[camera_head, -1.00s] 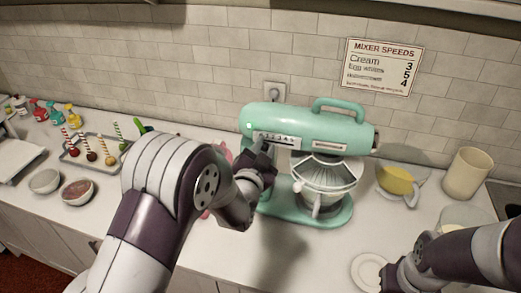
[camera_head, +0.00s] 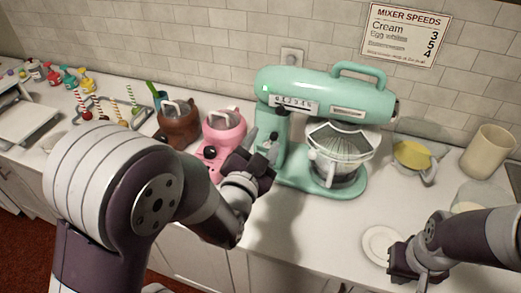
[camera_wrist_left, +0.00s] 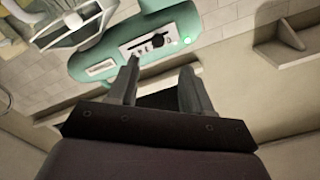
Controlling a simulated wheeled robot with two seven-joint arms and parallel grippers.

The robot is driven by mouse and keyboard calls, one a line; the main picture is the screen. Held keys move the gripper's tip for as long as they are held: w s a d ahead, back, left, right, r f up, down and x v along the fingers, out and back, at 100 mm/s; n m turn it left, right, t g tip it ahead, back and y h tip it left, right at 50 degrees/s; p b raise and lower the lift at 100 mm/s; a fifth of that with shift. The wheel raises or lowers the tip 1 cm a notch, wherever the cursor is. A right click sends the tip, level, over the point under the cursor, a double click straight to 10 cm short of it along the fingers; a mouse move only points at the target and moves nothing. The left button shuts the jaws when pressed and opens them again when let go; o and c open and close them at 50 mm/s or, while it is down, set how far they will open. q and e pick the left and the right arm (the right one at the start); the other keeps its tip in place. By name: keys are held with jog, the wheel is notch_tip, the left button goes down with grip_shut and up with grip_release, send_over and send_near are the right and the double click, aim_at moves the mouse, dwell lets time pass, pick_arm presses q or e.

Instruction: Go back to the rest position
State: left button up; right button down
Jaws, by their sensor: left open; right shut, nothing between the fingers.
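My left gripper (camera_head: 262,150) is in the air in front of the pink mixer and the left end of the mint-green mixer (camera_head: 325,92). In the left wrist view its two fingers (camera_wrist_left: 158,90) are apart with nothing between them. The green mixer's numbered speed panel (camera_wrist_left: 150,45) shows beyond the fingers there. My right gripper (camera_head: 392,262) is at the lower right, over the edge of a small white plate (camera_head: 378,240). It holds nothing that I can see. Its fingertips are small in the picture.
Cake pops (camera_head: 110,108) stand further left. A yellow bowl (camera_head: 412,153) and a cream canister (camera_head: 488,152) stand at the right. The counter before the green mixer is clear.

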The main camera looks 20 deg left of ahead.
pick_arm(q)
jog(key=shift+s, duration=0.35)
jog(key=s+f+n+g, duration=0.35)
jog(key=f+g, duration=0.45)
jog(key=f, duration=0.3)
jog(key=s+a+f+n+g, duration=0.2)
jog(key=s+a+n+g, duration=0.1)
jog(key=s+g, duration=0.5)
jog(key=shift+s+g+y, duration=0.3)
jog(key=shift+s, duration=0.6)
